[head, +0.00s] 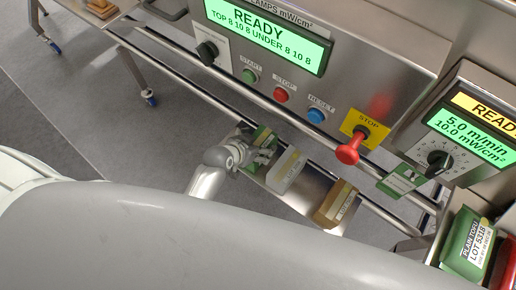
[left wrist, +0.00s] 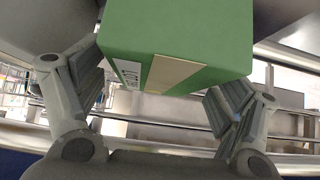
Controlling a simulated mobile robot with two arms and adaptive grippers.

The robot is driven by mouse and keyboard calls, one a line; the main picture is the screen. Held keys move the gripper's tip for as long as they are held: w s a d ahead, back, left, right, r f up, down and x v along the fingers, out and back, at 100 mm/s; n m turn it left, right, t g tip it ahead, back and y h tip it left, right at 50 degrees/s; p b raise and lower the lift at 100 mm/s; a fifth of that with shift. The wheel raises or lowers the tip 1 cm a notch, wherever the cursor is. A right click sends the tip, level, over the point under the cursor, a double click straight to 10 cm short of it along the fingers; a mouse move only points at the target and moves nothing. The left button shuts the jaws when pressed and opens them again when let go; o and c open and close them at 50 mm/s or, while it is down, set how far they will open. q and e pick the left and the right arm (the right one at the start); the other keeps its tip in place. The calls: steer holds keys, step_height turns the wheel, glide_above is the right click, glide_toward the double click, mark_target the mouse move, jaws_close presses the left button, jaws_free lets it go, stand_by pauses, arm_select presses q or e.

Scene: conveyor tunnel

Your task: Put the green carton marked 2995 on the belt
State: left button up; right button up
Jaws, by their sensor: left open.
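A green carton (head: 263,136) stands at the left end of a narrow metal shelf in the head view. My left gripper (head: 264,154) is at this carton, its fingers open. In the left wrist view the green carton (left wrist: 180,35) sits upper middle, with a tan tape strip and a white label whose number I cannot read. My left gripper's fingers (left wrist: 160,95) are spread to either side below it, with visible gaps. My right gripper is not in view. The belt cannot be made out.
A white carton (head: 287,171) and a brown carton (head: 335,204) share the shelf (head: 312,187). A control panel with a red stop knob (head: 350,151) overhangs behind, with a metal rail (head: 262,101) below it. A green lot-marked box (head: 465,242) is at lower right.

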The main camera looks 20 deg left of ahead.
arm_select(q)
steer(key=shift+w+d+f, duration=0.1)
steer(key=shift+w+f, duration=0.1)
steer(key=shift+f, duration=0.05)
steer(key=c, duration=1.4)
steer(key=shift+r, duration=0.1)
steer(key=shift+c, duration=1)
steer(key=shift+r, duration=0.1)
